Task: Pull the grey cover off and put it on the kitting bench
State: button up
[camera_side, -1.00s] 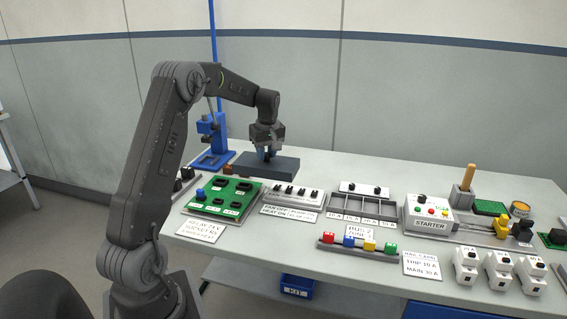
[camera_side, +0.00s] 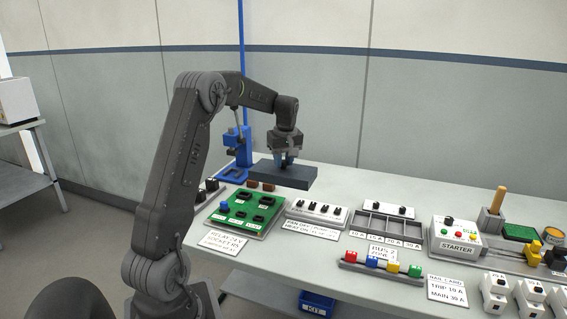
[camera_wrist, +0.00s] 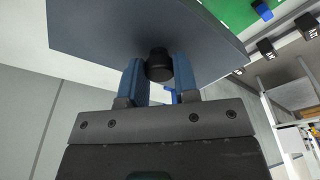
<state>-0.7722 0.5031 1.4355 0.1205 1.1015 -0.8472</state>
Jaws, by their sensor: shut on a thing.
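The grey cover (camera_side: 283,173) is a flat dark slab held above the back of the worktable, roughly level. My gripper (camera_side: 287,160) is over it with its blue fingers pointing down. In the wrist view my gripper (camera_wrist: 160,80) is shut on the black knob (camera_wrist: 159,64) of the grey cover (camera_wrist: 100,28). Small brown blocks (camera_side: 260,185) show on the table below the cover. A grey side bench (camera_side: 30,178) stands apart at the left; no label shows that it is the kitting bench.
A blue stand with a tall post (camera_side: 240,150) rises close left of the cover. The green relay board (camera_side: 245,207), switch strip (camera_side: 317,213) and fuse tray (camera_side: 385,222) lie in front. A white box (camera_side: 14,100) sits on the side bench's upper shelf.

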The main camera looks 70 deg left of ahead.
aim_at(283, 161)
jog(key=shift+r, duration=1.55)
jog(key=s+d+f, duration=0.5)
jog(key=s+d, duration=0.7)
jog(key=s, duration=0.2)
jog(key=shift+w+d+f, duration=1.1)
jog(key=shift+w+f, duration=0.4)
jog(key=shift+f, duration=0.4)
jog(key=shift+w+d+f, duration=1.1)
jog(key=shift+w+f, duration=0.45)
jog(key=shift+f, duration=0.35)
jog(key=shift+w+d+f, duration=1.1)
jog(key=shift+w+f, duration=0.4)
jog(key=shift+f, duration=0.4)
jog(key=shift+f, duration=0.15)
jog(key=o, duration=0.9)
jog(key=shift+c, duration=0.2)
